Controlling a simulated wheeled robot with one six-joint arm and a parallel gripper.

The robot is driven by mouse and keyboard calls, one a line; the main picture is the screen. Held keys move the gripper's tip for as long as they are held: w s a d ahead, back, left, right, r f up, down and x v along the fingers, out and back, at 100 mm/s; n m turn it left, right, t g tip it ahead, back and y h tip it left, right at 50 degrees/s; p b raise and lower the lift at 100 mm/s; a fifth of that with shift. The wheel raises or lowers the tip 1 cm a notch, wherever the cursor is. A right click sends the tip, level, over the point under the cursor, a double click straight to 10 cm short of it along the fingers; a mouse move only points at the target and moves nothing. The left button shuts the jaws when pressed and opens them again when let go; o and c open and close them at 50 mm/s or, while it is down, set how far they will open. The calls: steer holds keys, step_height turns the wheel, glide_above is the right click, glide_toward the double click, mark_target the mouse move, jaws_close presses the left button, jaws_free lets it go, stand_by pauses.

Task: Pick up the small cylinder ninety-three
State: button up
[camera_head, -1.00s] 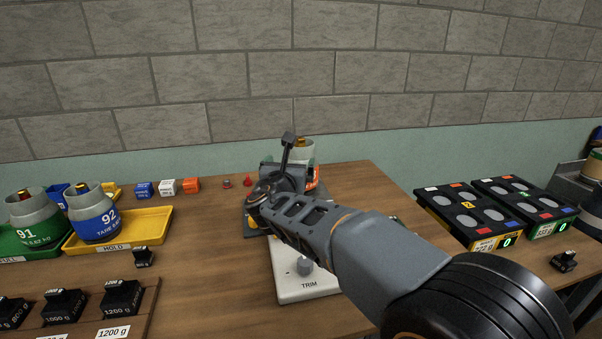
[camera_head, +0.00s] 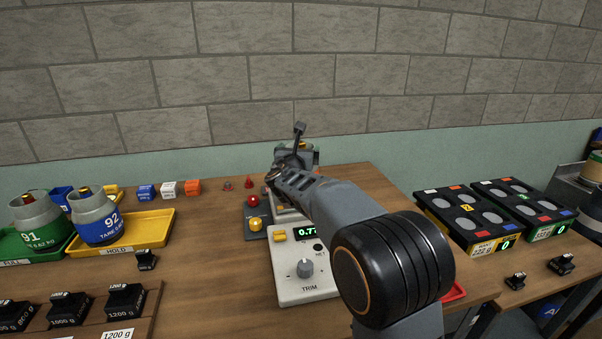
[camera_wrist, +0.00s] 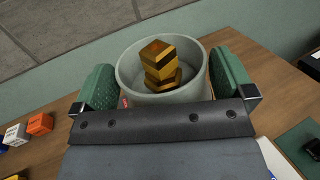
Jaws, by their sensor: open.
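A small cylinder with a grey collar (camera_wrist: 195,97) and a brass valve (camera_wrist: 160,62) stands upright in the wrist view. Its number is not readable there; only a bit of red shows low on its left. My gripper (camera_wrist: 163,82) is open, with one green-padded finger on each side of the collar. Small gaps seem to show between pads and collar; contact is hard to tell. In the head view my gripper (camera_head: 290,158) mostly hides this cylinder at the far side of the white scale (camera_head: 305,285).
Cylinder 91 (camera_head: 38,232) and cylinder 92 (camera_head: 98,225) stand in trays at left. Small coloured cubes (camera_head: 168,190) and a red button (camera_head: 253,201) are left of the arm. Black hole racks (camera_head: 475,235) and small black weights (camera_head: 515,282) are at right. A wall stands behind.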

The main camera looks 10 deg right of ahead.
steer(key=shift+w+d, duration=0.1)
steer(key=shift+w, duration=0.1)
steer(key=shift+c, duration=0.3)
steer(key=c, duration=1.5)
steer(key=shift+r, duration=0.15)
steer(key=shift+c, duration=1.1)
steer(key=shift+r, duration=0.1)
